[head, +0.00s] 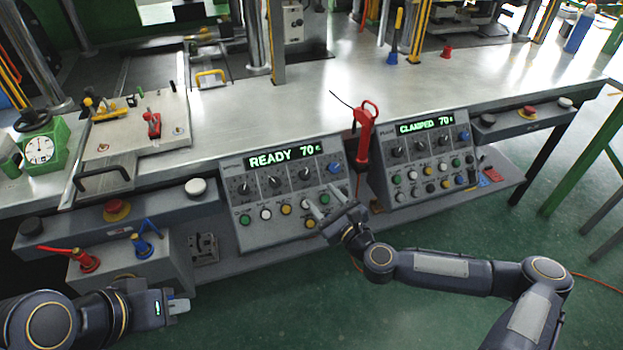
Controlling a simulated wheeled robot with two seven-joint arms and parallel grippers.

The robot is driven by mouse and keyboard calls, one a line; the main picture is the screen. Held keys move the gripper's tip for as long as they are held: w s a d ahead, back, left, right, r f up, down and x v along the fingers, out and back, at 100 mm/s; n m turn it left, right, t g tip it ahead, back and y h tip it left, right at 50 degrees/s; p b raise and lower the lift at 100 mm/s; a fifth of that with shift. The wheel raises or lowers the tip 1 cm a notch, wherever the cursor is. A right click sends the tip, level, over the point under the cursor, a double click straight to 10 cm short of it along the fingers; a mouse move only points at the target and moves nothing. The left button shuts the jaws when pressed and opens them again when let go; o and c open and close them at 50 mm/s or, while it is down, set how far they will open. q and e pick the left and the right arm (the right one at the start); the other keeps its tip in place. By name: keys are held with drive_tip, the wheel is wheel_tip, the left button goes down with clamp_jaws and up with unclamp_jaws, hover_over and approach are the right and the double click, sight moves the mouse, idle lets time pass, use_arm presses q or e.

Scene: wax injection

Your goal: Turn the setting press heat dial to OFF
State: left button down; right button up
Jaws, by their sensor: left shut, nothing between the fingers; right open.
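The left control panel (238,171) has a green display reading READY 70. Below it is a row of dark dials (275,181) and a blue knob (333,167), with coloured buttons underneath. The right control panel (435,198) reads CLAMPED 70 and has similar dials (421,145). The small labels are too blurred to tell which dial is the heat dial or where it points. My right gripper (324,200) is open and empty, its fingers in front of the left panel's lower right part. My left gripper (180,304) is shut and empty at the lower left, away from both panels.
A red tool (365,130) stands between the panels. Red emergency buttons (117,210) sit on the side consoles. A green gauge (40,150) sits on the bench (300,105).

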sight(307, 177)
drive_tip(key=shift+m, duration=0.4)
drive_tip(key=x, duration=0.8)
drive_tip(key=shift+w+d+p, duration=0.15)
drive_tip(key=shift+d+p, duration=0.15)
drive_tip(key=c, duration=1)
drive_tip(key=shift+o, duration=0.2)
drive_tip(key=shift+f+n, duration=0.1)
drive_tip(key=shift+n, duration=0.2)
